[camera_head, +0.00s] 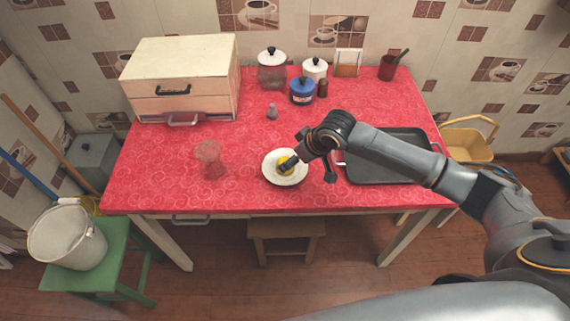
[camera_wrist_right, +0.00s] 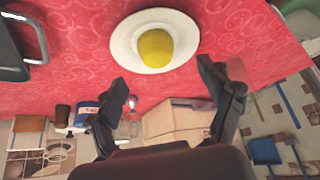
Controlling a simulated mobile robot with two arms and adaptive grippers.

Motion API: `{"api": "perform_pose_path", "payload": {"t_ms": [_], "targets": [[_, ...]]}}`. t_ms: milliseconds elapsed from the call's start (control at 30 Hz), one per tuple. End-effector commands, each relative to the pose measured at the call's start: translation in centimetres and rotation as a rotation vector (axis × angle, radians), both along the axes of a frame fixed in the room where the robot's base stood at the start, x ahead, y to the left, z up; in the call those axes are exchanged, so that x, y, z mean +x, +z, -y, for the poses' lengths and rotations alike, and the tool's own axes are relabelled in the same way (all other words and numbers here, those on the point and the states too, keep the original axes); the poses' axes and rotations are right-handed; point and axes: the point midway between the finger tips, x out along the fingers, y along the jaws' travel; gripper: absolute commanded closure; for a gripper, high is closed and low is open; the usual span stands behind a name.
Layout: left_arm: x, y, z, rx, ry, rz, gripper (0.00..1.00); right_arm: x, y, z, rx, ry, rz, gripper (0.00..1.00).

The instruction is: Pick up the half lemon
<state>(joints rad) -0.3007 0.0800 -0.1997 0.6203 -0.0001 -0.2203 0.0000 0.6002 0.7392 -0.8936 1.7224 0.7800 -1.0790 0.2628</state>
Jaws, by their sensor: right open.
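The yellow half lemon (camera_head: 282,159) lies on a white plate (camera_head: 271,177) near the front middle of the red table. In the right wrist view the half lemon (camera_wrist_right: 156,48) shows in full on the plate (camera_wrist_right: 124,43). My right gripper (camera_head: 308,170) is over the right side of the plate. One dark finger partly covers the lemon in the head view. In the right wrist view the open fingers (camera_wrist_right: 160,74) are empty, with the lemon beyond their tips and between their lines. My left gripper is not in view.
A pinkish glass (camera_head: 208,158) stands left of the plate and a small shaker (camera_head: 272,111) behind it. A dark tray (camera_head: 372,178) lies to the right, under my right arm. Jars (camera_head: 302,92) and a wooden bread box (camera_head: 180,75) stand at the back.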

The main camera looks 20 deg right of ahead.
Motion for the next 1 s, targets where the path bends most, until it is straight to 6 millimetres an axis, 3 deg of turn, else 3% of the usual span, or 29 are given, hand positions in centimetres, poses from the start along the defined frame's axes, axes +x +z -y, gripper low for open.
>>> {"api": "perform_pose_path", "payload": {"t_ms": [600, 900, 1000], "targets": [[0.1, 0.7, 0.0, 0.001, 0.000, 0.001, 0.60, 2.9, -5.9, -1.1, 0.000, 0.000, 0.000, 0.20], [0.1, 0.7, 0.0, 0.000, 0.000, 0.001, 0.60, 3.1, -6.4, -1.2, -0.001, 0.001, 0.002, 0.20], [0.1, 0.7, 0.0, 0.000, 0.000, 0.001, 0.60, 3.1, -6.4, -1.2, -0.001, 0.001, 0.002, 0.38]]}}
